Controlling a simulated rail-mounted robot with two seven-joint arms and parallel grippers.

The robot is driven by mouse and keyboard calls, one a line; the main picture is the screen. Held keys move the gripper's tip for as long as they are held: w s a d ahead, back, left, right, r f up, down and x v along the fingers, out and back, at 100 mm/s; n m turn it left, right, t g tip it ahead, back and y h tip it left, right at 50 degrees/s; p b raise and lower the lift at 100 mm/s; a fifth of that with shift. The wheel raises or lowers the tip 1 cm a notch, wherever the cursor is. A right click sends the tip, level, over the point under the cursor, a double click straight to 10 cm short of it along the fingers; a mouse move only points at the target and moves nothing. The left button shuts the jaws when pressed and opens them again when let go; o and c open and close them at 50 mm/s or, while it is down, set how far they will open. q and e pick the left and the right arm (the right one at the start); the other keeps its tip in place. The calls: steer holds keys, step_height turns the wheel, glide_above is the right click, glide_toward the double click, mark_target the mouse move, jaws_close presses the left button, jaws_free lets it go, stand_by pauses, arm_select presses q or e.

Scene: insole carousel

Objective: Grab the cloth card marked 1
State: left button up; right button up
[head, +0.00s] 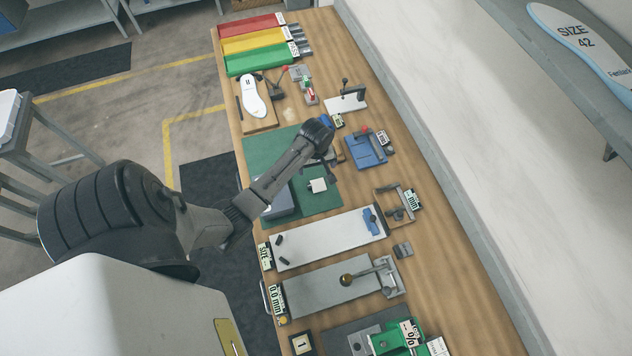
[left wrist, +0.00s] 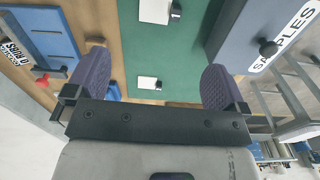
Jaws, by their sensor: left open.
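My left gripper (left wrist: 156,62) is open and empty, its two purple fingers spread above the green mat (left wrist: 190,40). In the head view the left arm reaches over the bench and its gripper end (head: 322,130) is at the mat's far edge; its fingers are hard to make out there. In the left wrist view two white cards with dark clips lie on the mat, one at the top (left wrist: 154,10) and one between the fingers (left wrist: 148,82). One white card (head: 318,185) shows in the head view. No mark is readable on these cards. My right gripper is out of view.
A grey box labelled SAMPLES (left wrist: 245,40) stands on the mat beside the right finger. A blue fixture with a red knob (head: 365,150) stands right of the mat. A small dark frame marked 1 (head: 300,343) lies at the bench's near end. Measuring boards (head: 330,238) lie between.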

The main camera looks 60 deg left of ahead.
arm_select(q)
glide_above(316, 186)
step_height(316, 186, down, 8)
steer(key=shift+a+r, duration=0.15)
steer(key=shift+d+f+b, duration=0.2)
steer(key=shift+f+b, duration=0.1)
steer(key=shift+f, duration=2.65)
steer(key=shift+c, duration=0.4)
steer(key=c, duration=0.9)
